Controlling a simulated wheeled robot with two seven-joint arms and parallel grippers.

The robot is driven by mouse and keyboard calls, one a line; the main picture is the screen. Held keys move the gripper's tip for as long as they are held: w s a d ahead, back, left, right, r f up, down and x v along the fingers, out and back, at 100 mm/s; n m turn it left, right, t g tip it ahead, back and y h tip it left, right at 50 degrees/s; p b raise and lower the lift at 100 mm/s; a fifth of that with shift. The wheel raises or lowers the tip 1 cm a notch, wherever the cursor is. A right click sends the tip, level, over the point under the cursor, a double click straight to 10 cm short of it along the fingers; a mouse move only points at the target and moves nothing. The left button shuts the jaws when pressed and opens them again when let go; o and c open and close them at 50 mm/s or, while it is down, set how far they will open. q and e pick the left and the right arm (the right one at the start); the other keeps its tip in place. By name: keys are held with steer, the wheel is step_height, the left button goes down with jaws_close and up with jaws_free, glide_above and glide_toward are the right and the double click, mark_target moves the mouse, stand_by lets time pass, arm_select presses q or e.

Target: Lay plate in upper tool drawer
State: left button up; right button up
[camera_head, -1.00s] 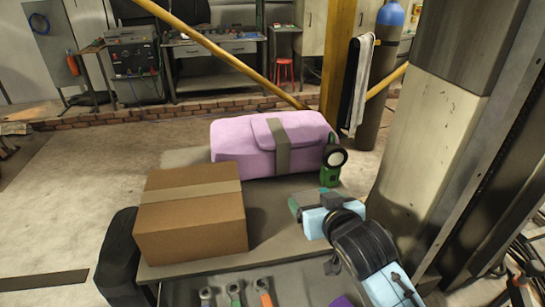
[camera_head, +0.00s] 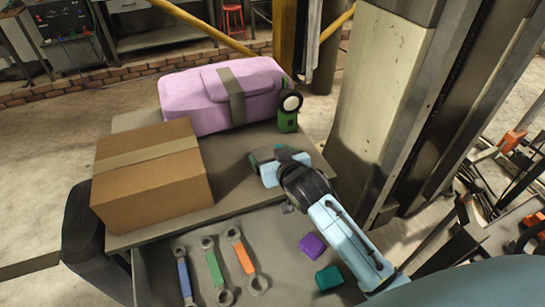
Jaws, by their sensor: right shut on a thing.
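My right gripper (camera_head: 266,164) is over the grey cabinet top, right of the cardboard box. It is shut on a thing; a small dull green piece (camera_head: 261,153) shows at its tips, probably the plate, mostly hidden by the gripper. I cannot tell whether it touches the top. In front of and below the top, an open drawer (camera_head: 281,244) holds a blue wrench (camera_head: 184,277), a green wrench (camera_head: 214,270), an orange wrench (camera_head: 244,257), a purple block (camera_head: 311,245) and a teal block (camera_head: 329,278). My left gripper is not in view.
The cardboard box (camera_head: 152,181) and a pink bag (camera_head: 215,95) stand on the cabinet top (camera_head: 236,190). A green lamp-like device (camera_head: 288,115) stands beside the bag. A thick column (camera_head: 385,100) rises close on the right. The drawer's middle has some bare floor.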

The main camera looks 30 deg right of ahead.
stand_by(0.3)
steer(key=o, duration=1.4)
steer(key=shift+f, duration=0.15)
steer(key=shift+r, duration=0.2)
steer(key=s+a+r+g+p, duration=0.1)
steer(key=s+r+p, duration=0.6)
steer(key=s+p, duration=0.35)
steer(key=x, duration=0.7)
steer(key=shift+a+f, duration=0.15)
steer(key=shift+f, duration=0.4)
steer(key=shift+d+x, duration=0.15)
steer(key=shift+x, duration=1.15)
steer(key=shift+d+x, duration=0.1)
steer(key=shift+x, duration=1.25)
